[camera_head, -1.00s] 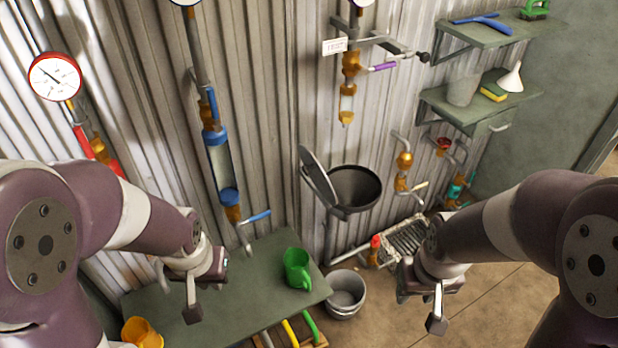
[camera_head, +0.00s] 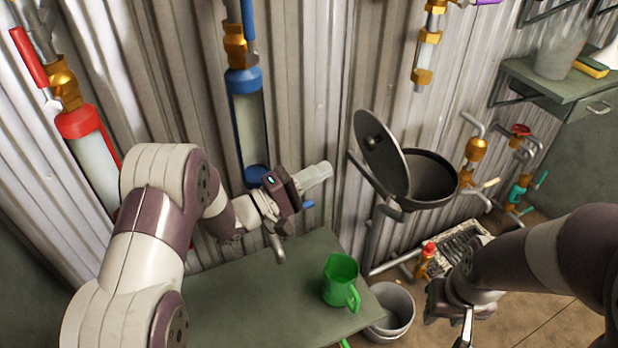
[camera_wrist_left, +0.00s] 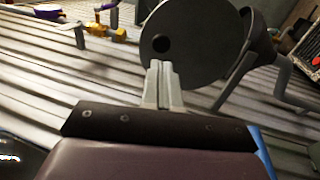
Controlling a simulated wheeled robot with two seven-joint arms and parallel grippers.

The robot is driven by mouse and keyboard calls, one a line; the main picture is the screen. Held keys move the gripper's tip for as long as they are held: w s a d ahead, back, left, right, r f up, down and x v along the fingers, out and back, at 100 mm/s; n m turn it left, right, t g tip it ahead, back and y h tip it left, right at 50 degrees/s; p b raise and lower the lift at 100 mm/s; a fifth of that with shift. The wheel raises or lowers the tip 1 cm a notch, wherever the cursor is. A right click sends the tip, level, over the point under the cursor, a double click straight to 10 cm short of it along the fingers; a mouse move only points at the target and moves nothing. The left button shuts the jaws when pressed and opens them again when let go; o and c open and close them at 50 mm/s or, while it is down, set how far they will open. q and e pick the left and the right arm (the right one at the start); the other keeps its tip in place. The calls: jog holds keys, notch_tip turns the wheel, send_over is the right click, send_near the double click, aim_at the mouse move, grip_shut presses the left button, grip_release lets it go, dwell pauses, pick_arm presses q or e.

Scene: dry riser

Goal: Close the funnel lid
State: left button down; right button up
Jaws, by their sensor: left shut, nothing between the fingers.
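The dark funnel (camera_head: 432,180) is mounted on a pipe by the corrugated wall. Its round grey lid (camera_head: 382,152) stands open, tilted up on the funnel's left side, with a small dark knob on its face. In the left wrist view the lid (camera_wrist_left: 190,45) is ahead of the fingers, and the funnel (camera_wrist_left: 258,38) is to its right. My left gripper (camera_head: 328,170) is shut and empty, left of the lid and apart from it in the head view; its fingertips (camera_wrist_left: 160,68) overlap the lid's lower edge in the wrist view. My right gripper (camera_head: 448,330) is low at the right; its fingers are unclear.
A green jug (camera_head: 340,280) stands on the table (camera_head: 235,310) below. Grey buckets (camera_head: 392,308) stand beside the table. Valves and pipes (camera_head: 473,150) are right of the funnel. A blue-capped cylinder (camera_head: 250,120) is on the wall behind my left arm.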

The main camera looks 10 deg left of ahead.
aim_at(368, 146)
pick_arm(q)
jog(key=x, duration=0.8)
jog(key=shift+w+d, duration=0.3)
